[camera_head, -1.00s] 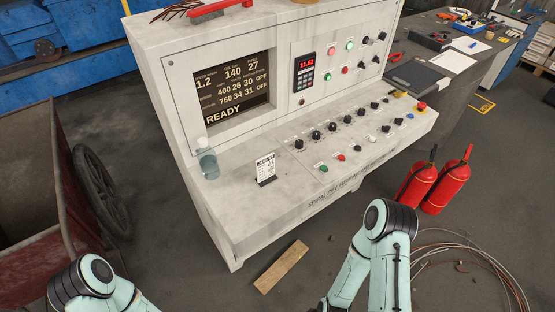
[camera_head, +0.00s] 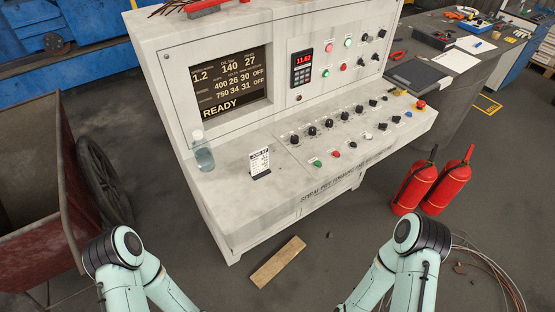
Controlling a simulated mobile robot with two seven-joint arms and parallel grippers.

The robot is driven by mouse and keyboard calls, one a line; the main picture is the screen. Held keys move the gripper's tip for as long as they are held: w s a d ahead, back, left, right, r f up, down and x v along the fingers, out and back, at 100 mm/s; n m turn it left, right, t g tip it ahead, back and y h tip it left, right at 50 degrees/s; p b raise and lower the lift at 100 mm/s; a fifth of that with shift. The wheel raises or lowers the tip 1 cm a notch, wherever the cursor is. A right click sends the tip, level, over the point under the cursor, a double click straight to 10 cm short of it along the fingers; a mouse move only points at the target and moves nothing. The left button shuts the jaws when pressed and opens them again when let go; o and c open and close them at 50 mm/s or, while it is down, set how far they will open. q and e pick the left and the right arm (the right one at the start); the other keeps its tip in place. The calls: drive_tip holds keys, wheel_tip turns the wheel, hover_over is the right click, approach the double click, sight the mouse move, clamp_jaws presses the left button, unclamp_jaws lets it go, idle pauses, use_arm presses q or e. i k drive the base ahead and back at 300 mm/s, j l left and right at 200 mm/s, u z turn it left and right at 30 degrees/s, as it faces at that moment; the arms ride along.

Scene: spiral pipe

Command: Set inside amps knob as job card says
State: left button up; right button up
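The control console (camera_head: 235,205) stands ahead with a sloping desk of black knobs. One row of knobs runs from the near-left knob (camera_head: 294,139) up to the right; labels are too small to read, so I cannot tell which is the inside amps knob. The job card (camera_head: 260,163) stands upright on the desk's left part; its text is too small to read. The screen (camera_head: 230,82) shows amps, volts and other figures, with rows reading 400 26 30 OFF and 750 34 31 OFF, and READY below. My two arms show at the bottom; neither gripper is in view.
A clear bottle (camera_head: 203,152) stands at the desk's left edge. Green (camera_head: 316,163) and red (camera_head: 336,154) buttons sit near the front edge. A red cart (camera_head: 40,200) is at left, two fire extinguishers (camera_head: 447,185) at right, a wooden board (camera_head: 277,262) on the floor.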

sight(312, 130)
drive_tip(key=l+u, duration=0.2)
drive_tip(key=u, duration=0.8)
drive_tip(key=l+u, duration=0.4)
drive_tip(key=k+l+u, duration=0.2)
drive_tip(key=l+u, duration=0.25)
drive_tip(key=l, duration=0.1)
